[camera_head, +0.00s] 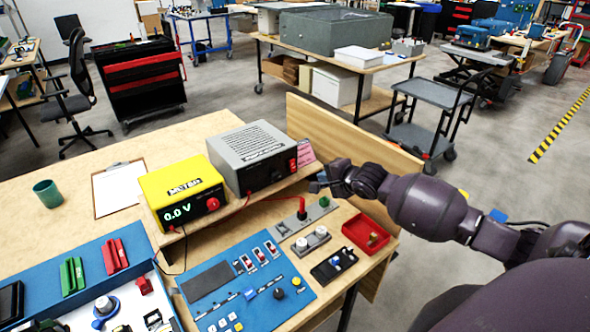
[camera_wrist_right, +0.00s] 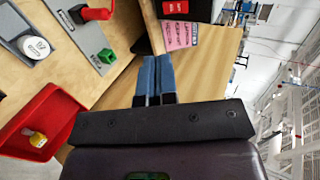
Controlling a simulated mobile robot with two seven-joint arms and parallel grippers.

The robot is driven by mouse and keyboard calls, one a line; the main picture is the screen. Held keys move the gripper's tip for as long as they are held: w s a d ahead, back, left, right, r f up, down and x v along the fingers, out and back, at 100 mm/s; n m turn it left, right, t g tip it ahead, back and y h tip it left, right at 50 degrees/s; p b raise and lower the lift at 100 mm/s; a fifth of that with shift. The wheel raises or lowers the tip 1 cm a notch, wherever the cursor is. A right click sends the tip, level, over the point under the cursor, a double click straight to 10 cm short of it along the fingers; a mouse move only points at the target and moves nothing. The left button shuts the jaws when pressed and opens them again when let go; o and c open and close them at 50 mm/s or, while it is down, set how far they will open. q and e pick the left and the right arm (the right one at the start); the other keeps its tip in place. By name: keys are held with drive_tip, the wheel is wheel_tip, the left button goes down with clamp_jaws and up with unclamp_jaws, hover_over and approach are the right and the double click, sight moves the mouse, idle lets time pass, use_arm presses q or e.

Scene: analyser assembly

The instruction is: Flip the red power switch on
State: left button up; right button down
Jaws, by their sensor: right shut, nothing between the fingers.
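The red power switch (camera_head: 293,165) is on the right end of the front face of the grey power supply (camera_head: 250,150), on the raised shelf. In the wrist view a red switch part (camera_wrist_right: 176,7) shows at the top edge, cut off by the frame. My right gripper (camera_head: 316,182) is just right of and in front of the supply, apart from the switch. In the wrist view its blue fingers (camera_wrist_right: 155,66) are together and empty, below a pink label (camera_wrist_right: 177,34). The switch's position is too small to tell. My left gripper is not in view.
A yellow meter (camera_head: 182,190) reading 0.0 V stands left of the supply. A wooden panel (camera_head: 345,140) rises behind my right gripper. Below are a grey block with a red post (camera_head: 302,208), a red tray (camera_head: 366,233) and a blue control panel (camera_head: 235,300).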

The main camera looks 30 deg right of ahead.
drive_tip(key=b, duration=0.1)
approach(292, 169)
drive_tip(key=f+x, duration=0.1)
drive_tip(key=x, duration=0.4)
drive_tip(key=shift+b+x, duration=0.4)
drive_tip(key=shift+x, duration=0.55)
drive_tip(key=shift+w+r, duration=0.1)
drive_tip(key=shift+r, duration=0.1)
drive_tip(key=shift+f, duration=0.15)
drive_tip(key=shift+w+f+t+b, duration=0.1)
drive_tip(key=shift+w+t+b, duration=0.05)
drive_tip(key=shift+t+b, duration=0.25)
drive_tip(key=shift+w+r, duration=0.1)
drive_tip(key=shift+r, duration=0.2)
